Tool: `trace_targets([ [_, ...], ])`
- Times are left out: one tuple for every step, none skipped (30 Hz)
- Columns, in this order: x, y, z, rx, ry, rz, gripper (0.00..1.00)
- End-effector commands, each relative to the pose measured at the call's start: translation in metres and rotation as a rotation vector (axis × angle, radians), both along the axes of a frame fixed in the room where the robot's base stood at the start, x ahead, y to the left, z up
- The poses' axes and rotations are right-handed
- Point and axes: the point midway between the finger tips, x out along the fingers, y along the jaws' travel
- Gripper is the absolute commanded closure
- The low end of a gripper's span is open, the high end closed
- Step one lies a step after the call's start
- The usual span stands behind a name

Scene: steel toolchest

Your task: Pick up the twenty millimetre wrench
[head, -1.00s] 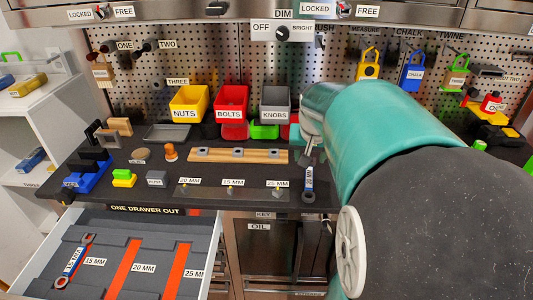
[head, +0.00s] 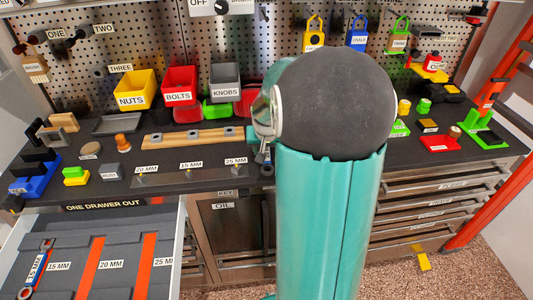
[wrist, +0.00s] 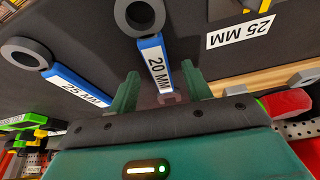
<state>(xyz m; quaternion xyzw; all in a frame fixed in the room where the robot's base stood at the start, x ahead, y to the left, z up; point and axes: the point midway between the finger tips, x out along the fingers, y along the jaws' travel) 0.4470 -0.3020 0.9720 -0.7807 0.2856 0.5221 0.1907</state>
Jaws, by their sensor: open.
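The twenty millimetre wrench (wrist: 153,55) has a blue handle labelled 20 MM and a grey ring end. In the wrist view it lies between the two green fingers of my gripper (wrist: 161,72), which are apart with gaps at the handle's sides. Its far end, near the palm, is partly hidden by the gripper. The 25 MM wrench (wrist: 75,86), also blue with a grey ring, lies to the left, outside the fingers. In the head view my arm hides most of my gripper and the wrenches.
An open drawer (head: 120,213) at the lower left holds the 15 MM wrench (head: 37,266) and orange slots.

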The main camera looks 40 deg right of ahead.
Motion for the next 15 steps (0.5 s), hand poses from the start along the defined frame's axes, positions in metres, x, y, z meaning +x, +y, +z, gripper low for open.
trace_targets([
  [0.0014,-0.0016,-0.0051,0.001,0.001,0.000,0.51],
  [0.0020,-0.0022,-0.0066,0.000,0.000,-0.001,0.51],
  [0.0024,-0.0029,-0.0080,0.000,0.000,-0.001,0.51],
  [0.0025,-0.0034,-0.0085,0.000,0.000,0.000,0.51],
  [0.0025,-0.0035,-0.0085,0.000,0.000,0.000,0.51],
  [0.0024,-0.0035,-0.0084,-0.001,-0.001,0.000,0.51],
  [0.0025,-0.0035,-0.0082,-0.001,-0.001,0.000,0.51],
  [0.0025,-0.0034,-0.0081,-0.001,-0.001,0.000,0.51],
  [0.0025,-0.0034,-0.0080,-0.001,-0.001,0.000,0.51],
  [0.0024,-0.0033,-0.0081,-0.001,-0.001,0.000,0.55],
  [0.0024,-0.0033,-0.0081,-0.001,-0.001,0.000,0.61],
  [0.0024,-0.0032,-0.0080,-0.001,-0.001,0.000,0.69],
  [0.0024,-0.0032,-0.0080,-0.001,-0.001,0.000,0.74],
  [0.0024,-0.0032,-0.0080,-0.001,-0.001,0.000,0.80],
  [0.0024,-0.0032,-0.0079,-0.001,-0.001,0.000,0.88],
])
